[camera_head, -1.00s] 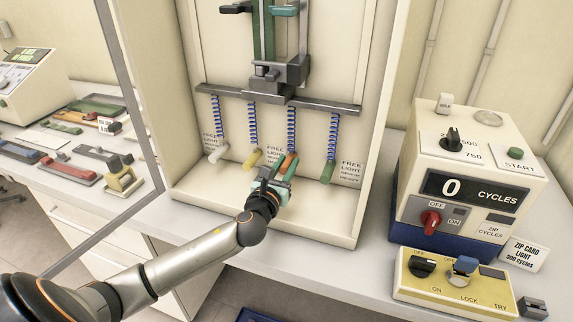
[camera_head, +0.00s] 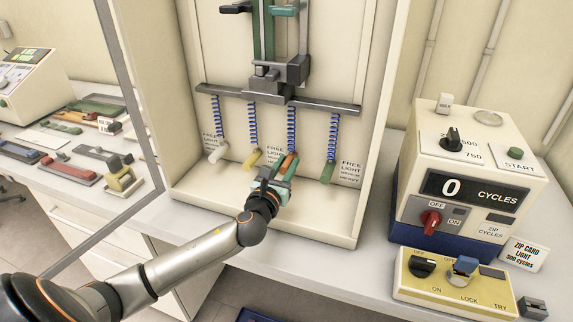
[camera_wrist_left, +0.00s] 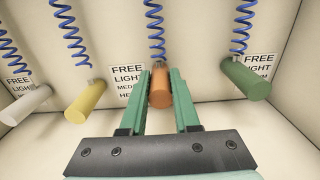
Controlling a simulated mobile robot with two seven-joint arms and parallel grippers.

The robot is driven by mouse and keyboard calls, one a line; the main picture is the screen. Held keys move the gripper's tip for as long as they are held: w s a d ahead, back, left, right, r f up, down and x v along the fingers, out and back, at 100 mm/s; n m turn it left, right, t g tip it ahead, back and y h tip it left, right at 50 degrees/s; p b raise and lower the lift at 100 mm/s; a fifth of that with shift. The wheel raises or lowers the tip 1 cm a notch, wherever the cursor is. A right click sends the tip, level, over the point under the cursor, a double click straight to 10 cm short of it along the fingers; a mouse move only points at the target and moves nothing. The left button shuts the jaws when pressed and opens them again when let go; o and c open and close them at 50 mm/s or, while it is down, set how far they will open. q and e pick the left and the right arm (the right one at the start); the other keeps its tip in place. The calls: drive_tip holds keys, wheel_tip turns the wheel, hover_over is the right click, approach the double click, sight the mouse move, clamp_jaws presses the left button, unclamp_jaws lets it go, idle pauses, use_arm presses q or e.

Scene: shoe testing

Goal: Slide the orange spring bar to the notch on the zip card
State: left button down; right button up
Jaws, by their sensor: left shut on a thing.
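The orange spring bar (camera_head: 291,163) hangs under a blue coil spring inside the cream cabinet, third from the left. In the left wrist view the orange bar (camera_wrist_left: 160,88) sits between the two green fingers of my left gripper (camera_wrist_left: 160,85). My left gripper (camera_head: 279,170) is shut on it, coming from below and in front. Cards with FREE, LIGHT, MEDIUM and HEAVY lines stand behind the bars; the left one (camera_wrist_left: 128,76) is partly hidden by a finger. The zip card (camera_head: 522,254) reads "ZIP CARD LIGHT 500 cycles" and leans at the far right. My right gripper does not show.
White (camera_head: 218,153), yellow (camera_head: 252,158) and green (camera_head: 328,172) bars hang on springs beside the orange one. A grey crossbar (camera_head: 330,106) is above. The cycle counter box (camera_head: 470,185) and yellow switch box (camera_head: 455,285) stand right of the cabinet.

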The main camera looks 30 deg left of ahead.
use_arm(q)
drive_tip(key=shift+f, duration=0.85)
drive_tip(key=c, duration=0.6)
unclamp_jaws()
drive_tip(key=shift+c, duration=0.2)
drive_tip(key=b+v, duration=0.1)
drive_tip(key=v, duration=1.1)
drive_tip(key=shift+s, duration=0.3)
